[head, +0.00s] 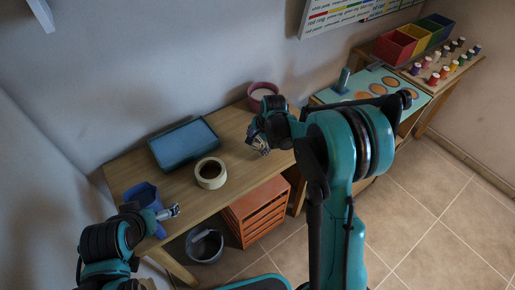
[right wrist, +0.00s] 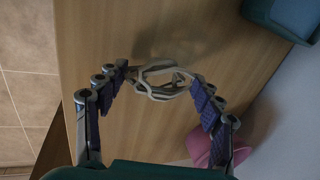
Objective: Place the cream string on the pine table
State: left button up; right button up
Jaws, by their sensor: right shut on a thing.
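The cream string (right wrist: 160,82) is a loose loop between the fingertips of my right gripper (right wrist: 160,84) in the right wrist view. That gripper is shut on it, with the wood of the pine table (right wrist: 100,30) behind; whether the string touches the wood I cannot tell. In the head view my right gripper (head: 261,146) is over the right part of the pine table (head: 237,125), and the string is not clear there. My left gripper (head: 169,212) is near the table's front left corner, too small to read.
On the table are a teal tray (head: 184,142), a cream ring-shaped roll (head: 211,185), a pink bowl (head: 263,86) and a blue container (head: 146,196). An orange drawer unit (head: 258,212) and a grey bucket (head: 205,246) stand below. Bare wood shows between the tray and my right gripper.

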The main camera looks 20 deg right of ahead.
notch_tip(320, 180, down, 2)
jog(key=shift+f, duration=0.1)
jog(key=o, duration=1)
jog(key=shift+b, duration=0.3)
jog(key=shift+o, duration=0.2)
